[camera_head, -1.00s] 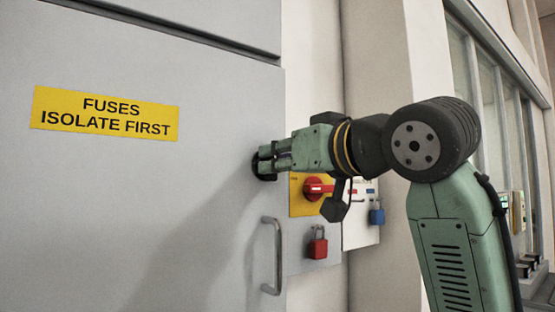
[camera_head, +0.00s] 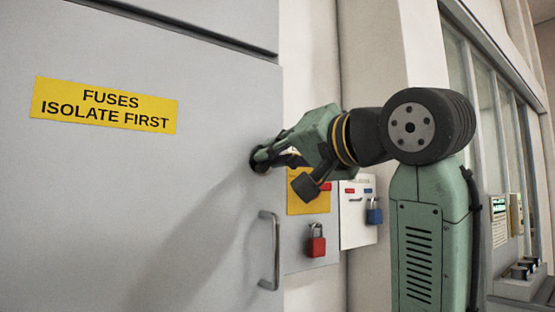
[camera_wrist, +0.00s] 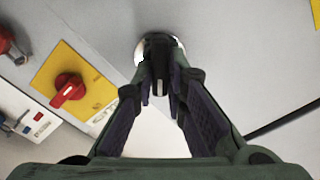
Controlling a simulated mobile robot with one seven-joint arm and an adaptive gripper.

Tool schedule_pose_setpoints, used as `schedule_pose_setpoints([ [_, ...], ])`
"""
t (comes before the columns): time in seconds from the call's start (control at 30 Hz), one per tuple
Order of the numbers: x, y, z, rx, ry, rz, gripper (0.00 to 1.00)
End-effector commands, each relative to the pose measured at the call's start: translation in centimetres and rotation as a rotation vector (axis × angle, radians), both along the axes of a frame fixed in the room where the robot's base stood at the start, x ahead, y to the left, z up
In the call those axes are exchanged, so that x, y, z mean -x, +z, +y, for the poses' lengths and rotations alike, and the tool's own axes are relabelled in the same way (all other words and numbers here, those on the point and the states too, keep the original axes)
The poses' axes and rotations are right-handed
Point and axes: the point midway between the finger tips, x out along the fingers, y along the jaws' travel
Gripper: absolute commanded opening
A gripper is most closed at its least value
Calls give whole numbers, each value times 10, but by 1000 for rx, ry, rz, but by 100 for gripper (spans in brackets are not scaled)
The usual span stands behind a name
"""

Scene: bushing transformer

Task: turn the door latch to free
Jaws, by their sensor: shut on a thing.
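The door latch (camera_wrist: 158,70) is a dark knob on a round pale plate, seen in the wrist view between my fingertips. In the head view the latch (camera_head: 261,160) shows as a dark round shape near the right edge of the grey door (camera_head: 120,200), partly hidden by my fingers. My gripper (camera_head: 268,157) is shut on the latch, and its fingers (camera_wrist: 160,80) press on both sides of it in the wrist view. The gripper is rolled about its own axis. The door looks closed.
A door handle (camera_head: 274,250) stands out below the latch. To the right are a yellow plate (camera_head: 310,204) with a red rotary switch (camera_wrist: 68,90), a red padlock (camera_head: 316,242) and a blue padlock (camera_head: 374,212). A yellow sign (camera_head: 105,105) is on the door.

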Motion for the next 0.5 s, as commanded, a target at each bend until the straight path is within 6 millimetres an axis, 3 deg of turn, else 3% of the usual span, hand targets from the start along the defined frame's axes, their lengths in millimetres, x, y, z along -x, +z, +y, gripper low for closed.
schedule_pose_setpoints([
  [0.5,-1,-4,1,-394,6,287,0],
])
